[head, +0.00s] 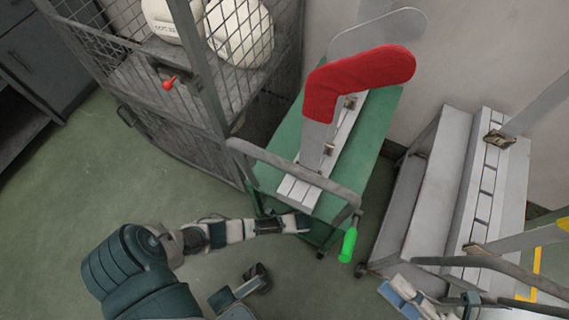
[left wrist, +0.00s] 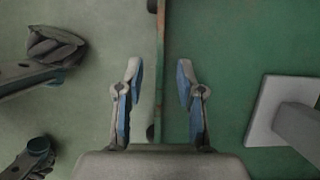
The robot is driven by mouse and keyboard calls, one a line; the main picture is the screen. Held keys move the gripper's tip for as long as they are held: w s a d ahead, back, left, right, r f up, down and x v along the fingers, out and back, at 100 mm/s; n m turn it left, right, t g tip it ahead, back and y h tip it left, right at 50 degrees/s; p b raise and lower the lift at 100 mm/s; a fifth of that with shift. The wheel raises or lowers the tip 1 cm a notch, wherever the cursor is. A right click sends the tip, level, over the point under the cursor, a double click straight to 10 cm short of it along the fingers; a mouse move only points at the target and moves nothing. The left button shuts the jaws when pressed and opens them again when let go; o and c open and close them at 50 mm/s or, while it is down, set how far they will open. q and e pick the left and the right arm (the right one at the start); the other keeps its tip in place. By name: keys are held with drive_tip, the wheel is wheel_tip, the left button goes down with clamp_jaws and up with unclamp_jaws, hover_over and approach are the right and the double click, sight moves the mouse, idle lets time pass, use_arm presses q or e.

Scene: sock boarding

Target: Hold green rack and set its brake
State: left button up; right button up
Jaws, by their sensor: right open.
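The green rack (head: 377,125) stands in the middle of the head view, with a grey handle bar (head: 290,172) across its near end. A bright green brake lever (head: 349,245) hangs below the bar's right end. My left gripper (head: 304,222) is at the rack's near edge, below the bar, small and partly hidden there. In the left wrist view it (left wrist: 158,75) is open and empty, with the rack's edge (left wrist: 159,60) running between its fingers. My right gripper (head: 412,296) is open at the lower right, apart from the brake lever.
A red sock (head: 358,77) is on a grey board form upright on the rack. A grey rack (head: 425,200) with a slatted bed stands close on the right. Green floor at left is clear.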

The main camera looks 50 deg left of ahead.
use_arm(q)
drive_tip(key=shift+a+f, duration=0.1)
drive_tip(key=shift+f, duration=0.2)
use_arm(e)
drive_tip(key=shift+d, duration=0.15)
use_arm(q)
clamp_jaws()
use_arm(e)
drive_tip(key=shift+c, duration=0.3)
